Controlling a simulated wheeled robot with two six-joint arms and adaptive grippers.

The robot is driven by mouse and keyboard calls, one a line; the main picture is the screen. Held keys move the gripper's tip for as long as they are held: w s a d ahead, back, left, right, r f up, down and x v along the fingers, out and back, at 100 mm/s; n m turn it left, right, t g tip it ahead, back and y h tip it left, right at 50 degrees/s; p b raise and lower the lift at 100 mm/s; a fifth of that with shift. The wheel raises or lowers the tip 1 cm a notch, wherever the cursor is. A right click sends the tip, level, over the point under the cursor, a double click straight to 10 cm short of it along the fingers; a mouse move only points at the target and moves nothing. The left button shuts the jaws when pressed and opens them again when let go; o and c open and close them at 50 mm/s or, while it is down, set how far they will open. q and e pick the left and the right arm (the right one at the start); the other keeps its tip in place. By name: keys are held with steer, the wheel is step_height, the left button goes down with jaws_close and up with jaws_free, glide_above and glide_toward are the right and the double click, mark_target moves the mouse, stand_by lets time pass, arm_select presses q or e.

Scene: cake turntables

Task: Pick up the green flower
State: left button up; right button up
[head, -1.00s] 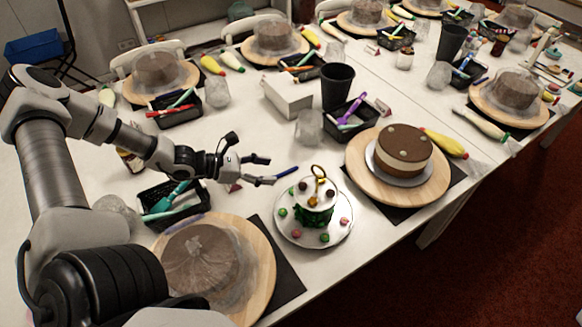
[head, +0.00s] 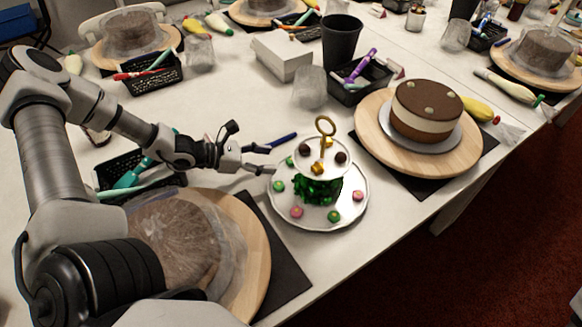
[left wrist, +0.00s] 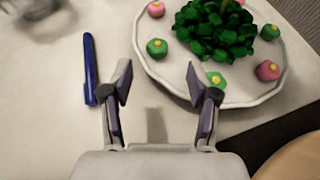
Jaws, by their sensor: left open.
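Small green flowers with yellow centres lie on the white two-tier stand: one on the left (head: 279,187), one at the front (head: 333,216), one at the back left (head: 290,162). In the left wrist view, one green flower (left wrist: 157,48) lies near the plate rim, just beyond the space between my fingers. Another green flower (left wrist: 217,80) is beside the right fingertip. My left gripper (head: 266,159) is open and empty at the plate's left edge; its spread fingers also show in the left wrist view (left wrist: 157,80). My right gripper is not in view.
The stand (head: 318,224) also holds pink flowers (head: 296,212), a green heap (head: 318,190) and a gold ring handle (head: 325,124). A blue pen (left wrist: 90,68) lies left of my fingers. A cake (head: 425,112) on a wooden turntable stands to the right.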

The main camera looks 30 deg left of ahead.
mark_target(290, 160)
arm_select(q)
steer(key=shift+b+x, duration=0.4)
steer(key=shift+x, duration=0.55)
steer(key=b+x, duration=0.1)
steer(key=x, duration=0.3)
steer(key=shift+w+d, duration=0.1)
steer(key=shift+w, duration=0.3)
steer(key=shift+s+r, duration=0.1)
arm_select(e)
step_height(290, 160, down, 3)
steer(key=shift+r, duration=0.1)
arm_select(q)
steer(key=c, duration=0.9)
